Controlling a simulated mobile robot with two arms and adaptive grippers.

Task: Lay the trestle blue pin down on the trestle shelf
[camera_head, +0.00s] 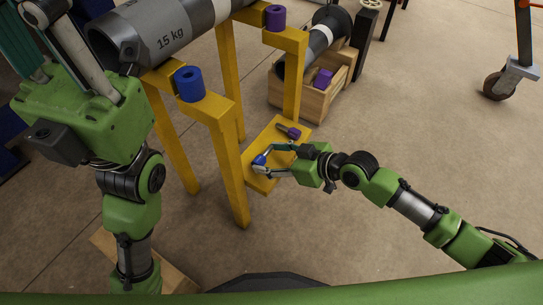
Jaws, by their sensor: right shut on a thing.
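The trestle shelf (263,183) is a yellow board low between the legs of the yellow trestle (228,165). The blue pin (259,160) is small and mostly hidden by the fingers of my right gripper (258,165). That gripper is shut on the pin over the near part of the shelf. I cannot tell whether the pin touches the board. A purple pin (289,131) lies on the far part of the shelf. My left gripper (42,14) is large at the upper left, its fingers partly cut off by the frame; whether it is open is unclear.
A grey pipe marked 15 kg (165,32) rests on the trestle, beside a blue ring (188,83) and a purple ring (275,17). A wooden crate (314,98) with a purple block (323,77) stands behind. The floor at right is mostly clear.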

